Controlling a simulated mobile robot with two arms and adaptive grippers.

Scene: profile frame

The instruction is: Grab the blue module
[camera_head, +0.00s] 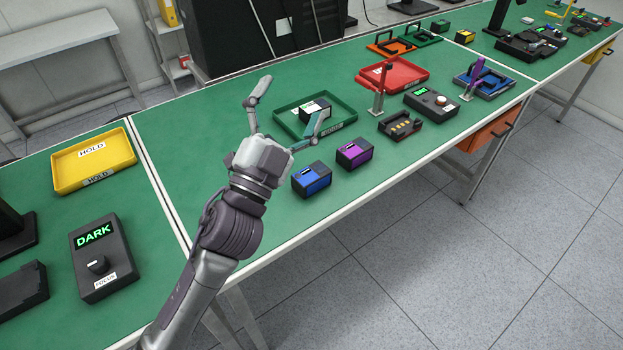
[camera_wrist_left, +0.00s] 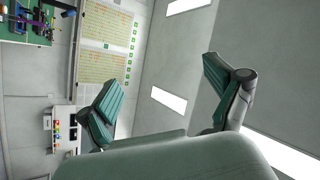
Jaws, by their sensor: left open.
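The blue module (camera_head: 311,180) is a small black box with a blue face. It sits on the green table near the front edge, left of the purple module (camera_head: 354,153). My left gripper (camera_head: 288,115) is open and empty, raised above the table to the left of the blue module. One finger points up and the other reaches right, in front of the green tray. In the left wrist view the open fingers (camera_wrist_left: 168,95) show with nothing between them, facing the wall and ceiling. The blue module is not visible there. My right gripper is not in view.
A green tray (camera_head: 285,128) holding a white-topped module (camera_head: 315,109) stands behind the blue module. A yellow HOLD tray (camera_head: 68,182) and a black DARK box (camera_head: 101,262) are at left. A red tray (camera_head: 420,76) and a control box (camera_head: 431,103) are at right.

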